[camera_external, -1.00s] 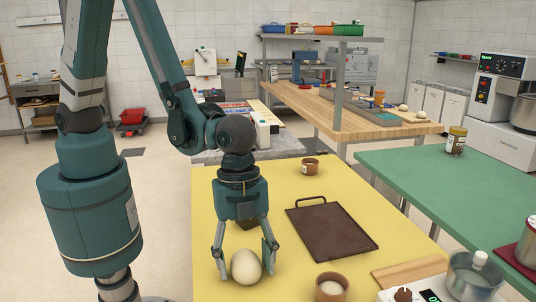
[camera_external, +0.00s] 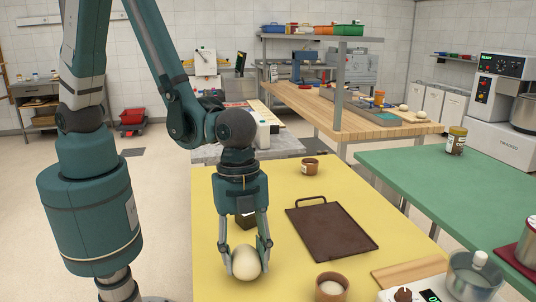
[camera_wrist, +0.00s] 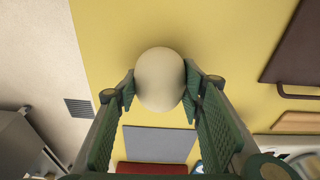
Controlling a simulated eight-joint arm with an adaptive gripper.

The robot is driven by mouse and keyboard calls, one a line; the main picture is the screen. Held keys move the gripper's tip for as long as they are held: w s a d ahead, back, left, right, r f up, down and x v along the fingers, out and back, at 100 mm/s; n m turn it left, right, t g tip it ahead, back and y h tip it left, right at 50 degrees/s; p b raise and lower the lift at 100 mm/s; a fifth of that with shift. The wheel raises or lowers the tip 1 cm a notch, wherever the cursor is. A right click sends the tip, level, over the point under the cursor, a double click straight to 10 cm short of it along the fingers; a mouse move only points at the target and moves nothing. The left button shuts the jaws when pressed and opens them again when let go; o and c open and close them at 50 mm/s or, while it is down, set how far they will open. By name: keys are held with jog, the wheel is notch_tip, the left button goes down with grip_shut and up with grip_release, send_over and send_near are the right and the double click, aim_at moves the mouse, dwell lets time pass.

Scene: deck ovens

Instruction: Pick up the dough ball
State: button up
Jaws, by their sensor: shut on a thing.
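The dough ball (camera_external: 246,263) is pale cream and round. It is near the front left of the yellow table (camera_external: 290,180). My gripper (camera_external: 245,250) points down from above and is shut on the ball, one finger on each side. In the wrist view the dough ball (camera_wrist: 160,78) sits between the two green finger pads, which press its left and right sides. I cannot tell whether the ball still touches the table.
A dark brown tray with a handle (camera_external: 332,230) lies to the right. A brown pot (camera_external: 310,166) stands behind it, and another brown pot (camera_external: 331,287) stands in front. A wooden board (camera_external: 410,270) lies at right.

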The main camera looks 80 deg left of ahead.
aim_at(245, 250)
jog(key=shift+r+p, duration=0.5)
jog(key=shift+r, duration=3.8)
